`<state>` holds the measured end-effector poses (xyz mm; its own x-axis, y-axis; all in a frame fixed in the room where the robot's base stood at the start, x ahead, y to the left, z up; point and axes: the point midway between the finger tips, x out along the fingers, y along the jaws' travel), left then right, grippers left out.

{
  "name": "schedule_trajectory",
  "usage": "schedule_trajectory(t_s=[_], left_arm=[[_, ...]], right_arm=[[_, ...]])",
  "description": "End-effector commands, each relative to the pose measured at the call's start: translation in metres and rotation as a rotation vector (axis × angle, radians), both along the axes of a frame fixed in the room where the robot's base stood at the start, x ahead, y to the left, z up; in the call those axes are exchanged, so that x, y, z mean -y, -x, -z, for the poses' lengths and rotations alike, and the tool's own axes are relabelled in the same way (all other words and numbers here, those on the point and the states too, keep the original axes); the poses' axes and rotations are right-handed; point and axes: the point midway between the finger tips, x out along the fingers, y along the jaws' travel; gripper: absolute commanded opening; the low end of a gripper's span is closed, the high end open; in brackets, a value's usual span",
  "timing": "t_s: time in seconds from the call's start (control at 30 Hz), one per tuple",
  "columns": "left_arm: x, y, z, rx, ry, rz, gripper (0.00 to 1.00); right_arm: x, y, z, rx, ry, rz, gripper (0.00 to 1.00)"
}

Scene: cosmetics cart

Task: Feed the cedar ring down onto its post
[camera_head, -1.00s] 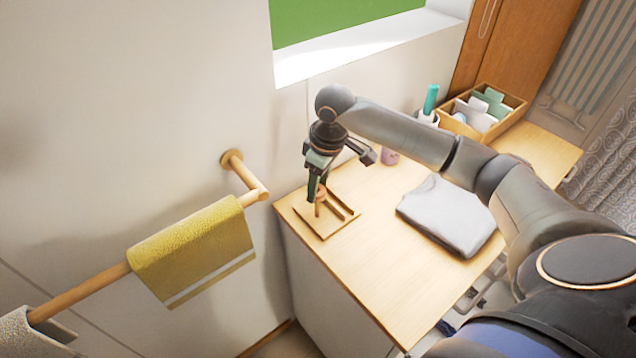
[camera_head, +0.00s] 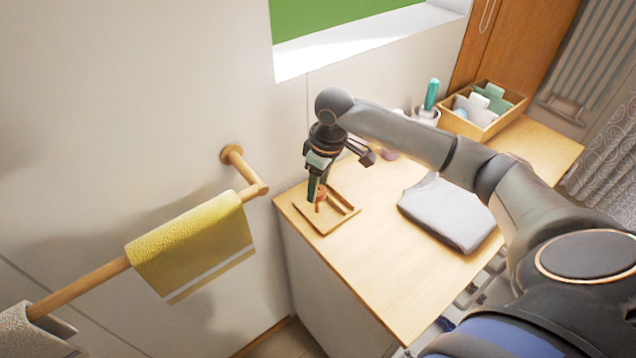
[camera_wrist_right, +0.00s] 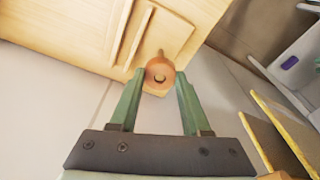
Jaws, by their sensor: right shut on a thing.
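The cedar ring (camera_wrist_right: 160,74), a small orange-brown ring, sits between the fingertips of my right gripper (camera_wrist_right: 160,82) in the right wrist view. The gripper is shut on it. In the head view my right gripper (camera_head: 318,192) points down over a small wooden tray (camera_head: 314,222) at the counter's corner. The ring (camera_head: 321,194) is partly hidden by the fingers there. A thin wooden peg (camera_wrist_right: 161,53) shows just beyond the ring in the wrist view. I cannot tell whether the ring is around the post. My left gripper is not in view.
A folded grey cloth (camera_head: 447,212) lies on the counter (camera_head: 370,260). A wooden box (camera_head: 490,125) of bottles and a cup with a teal item (camera_head: 431,95) stand behind. A rail with a yellow towel (camera_head: 190,250) is on the wall left.

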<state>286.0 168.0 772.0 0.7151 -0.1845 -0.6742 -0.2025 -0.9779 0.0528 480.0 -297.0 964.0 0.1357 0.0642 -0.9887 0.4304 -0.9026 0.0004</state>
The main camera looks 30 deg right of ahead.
Motion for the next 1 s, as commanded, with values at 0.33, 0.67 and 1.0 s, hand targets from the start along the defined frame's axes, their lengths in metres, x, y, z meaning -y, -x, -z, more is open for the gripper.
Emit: schedule_trajectory(t_s=[0.33,0.67,1.0], left_arm=[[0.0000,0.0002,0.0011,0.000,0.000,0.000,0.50],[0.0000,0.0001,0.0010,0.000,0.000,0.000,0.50],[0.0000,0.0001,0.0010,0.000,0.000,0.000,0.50]], right_arm=[[-0.0001,0.0002,0.0049,-0.001,0.000,0.000,0.00],[-0.0002,0.0001,0.0050,0.000,0.000,0.000,0.57],[-0.0001,0.0001,0.0048,0.000,0.000,0.000,0.82]])
